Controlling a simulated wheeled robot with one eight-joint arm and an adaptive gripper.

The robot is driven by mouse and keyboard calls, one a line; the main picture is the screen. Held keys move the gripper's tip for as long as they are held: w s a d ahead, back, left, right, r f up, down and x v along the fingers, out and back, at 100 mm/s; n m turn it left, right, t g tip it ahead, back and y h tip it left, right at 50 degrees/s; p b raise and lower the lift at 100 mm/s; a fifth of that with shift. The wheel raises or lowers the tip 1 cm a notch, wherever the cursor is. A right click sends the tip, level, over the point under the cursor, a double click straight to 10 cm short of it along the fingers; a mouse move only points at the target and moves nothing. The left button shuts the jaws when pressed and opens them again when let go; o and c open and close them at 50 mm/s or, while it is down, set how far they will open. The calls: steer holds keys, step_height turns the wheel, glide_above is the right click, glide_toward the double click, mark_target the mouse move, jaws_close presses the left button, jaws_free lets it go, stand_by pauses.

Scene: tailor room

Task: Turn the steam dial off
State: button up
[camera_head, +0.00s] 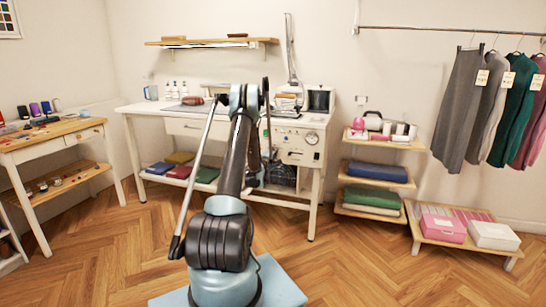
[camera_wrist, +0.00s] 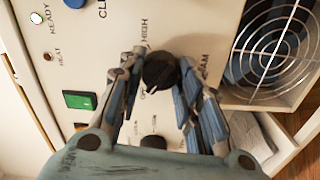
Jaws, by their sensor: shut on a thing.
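The steam dial (camera_wrist: 160,72) is a round black knob on the cream control panel (camera_wrist: 198,22) in the wrist view. The words "HIGH" and part of "STEAM" show beside it; other lettering is partly covered. My gripper (camera_wrist: 160,60) has one finger on each side of the knob and is shut on it. The knob's exact setting is hard to read.
In the head view a shelf stand (camera_head: 375,185) stands right of the table. The wooden floor (camera_head: 90,260) in front is clear.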

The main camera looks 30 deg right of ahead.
steer(key=shift+n, duration=0.8)
steer(key=o, duration=1.1)
steer(key=shift+f, duration=0.15)
steer(key=v, duration=0.7)
steer(key=shift+a, duration=0.2)
steer(key=shift+s, duration=0.1)
